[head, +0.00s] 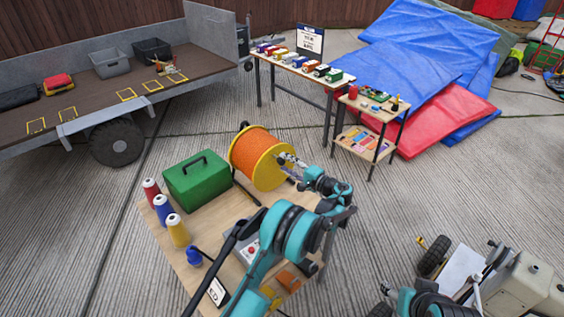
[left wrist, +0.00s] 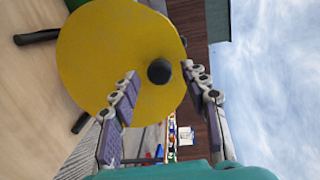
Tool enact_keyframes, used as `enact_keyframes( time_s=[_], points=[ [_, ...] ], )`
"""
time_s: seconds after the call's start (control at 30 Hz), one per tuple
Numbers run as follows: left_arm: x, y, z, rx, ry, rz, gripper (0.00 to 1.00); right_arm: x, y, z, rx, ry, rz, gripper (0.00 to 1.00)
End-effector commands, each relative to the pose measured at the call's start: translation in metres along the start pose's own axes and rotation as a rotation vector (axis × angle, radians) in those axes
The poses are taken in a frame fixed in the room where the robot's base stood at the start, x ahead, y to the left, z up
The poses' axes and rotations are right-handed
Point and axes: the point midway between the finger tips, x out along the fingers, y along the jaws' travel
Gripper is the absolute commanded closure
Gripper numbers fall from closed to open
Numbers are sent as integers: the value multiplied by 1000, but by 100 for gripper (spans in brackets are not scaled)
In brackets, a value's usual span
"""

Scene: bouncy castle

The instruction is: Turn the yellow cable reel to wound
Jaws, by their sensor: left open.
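The yellow cable reel (head: 279,167), wound with orange cable, stands on a wooden-topped table, beside a green box. In the left wrist view its yellow side disc (left wrist: 110,55) faces me, with a round black knob (left wrist: 159,71) standing out from it. My left gripper (head: 286,161) is at the reel's right side in the head view. In the left wrist view its fingers (left wrist: 160,78) are open, one on each side of the knob in the picture. I cannot tell whether either finger touches it. My right gripper is not visible.
The green box (head: 197,180) and several coloured bottles (head: 163,209) share the reel's table (head: 217,220). Behind stand a flatbed trailer (head: 85,85), a table of small boxes (head: 300,68) and a small shelf table (head: 365,140).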

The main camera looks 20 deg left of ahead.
Motion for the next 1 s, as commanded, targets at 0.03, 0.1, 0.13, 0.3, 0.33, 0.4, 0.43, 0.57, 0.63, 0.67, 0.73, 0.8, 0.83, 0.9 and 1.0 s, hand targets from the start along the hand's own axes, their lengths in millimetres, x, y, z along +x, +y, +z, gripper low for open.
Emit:
enact_keyframes(
  time_s=[0.03,0.1,0.13,0.3,0.33,0.4,0.43,0.57,0.63,0.67,0.73,0.8,0.83,0.9,1.0],
  points=[
    [-13,0,-1,0,5,0,54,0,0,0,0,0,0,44],
    [-29,0,-1,0,5,0,54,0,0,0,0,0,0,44],
    [-36,0,-1,0,5,0,54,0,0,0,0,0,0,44],
    [-69,0,-1,0,4,0,54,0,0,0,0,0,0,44],
    [-73,0,-1,0,4,0,54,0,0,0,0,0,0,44],
    [-81,0,-1,0,3,0,54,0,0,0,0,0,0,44],
    [-84,0,-1,0,3,0,54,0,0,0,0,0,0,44],
    [-90,0,0,0,2,0,54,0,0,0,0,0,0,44],
    [-90,0,0,0,1,0,54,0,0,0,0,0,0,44],
    [-90,0,0,0,1,0,54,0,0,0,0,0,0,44],
    [-90,0,0,0,1,0,54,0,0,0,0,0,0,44],
    [-90,0,0,0,1,0,54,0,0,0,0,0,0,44],
    [-90,0,0,0,1,0,54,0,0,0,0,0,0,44],
    [-90,0,0,0,1,0,54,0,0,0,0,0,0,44],
    [-90,0,0,0,1,0,54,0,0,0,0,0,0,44]
  ],
)
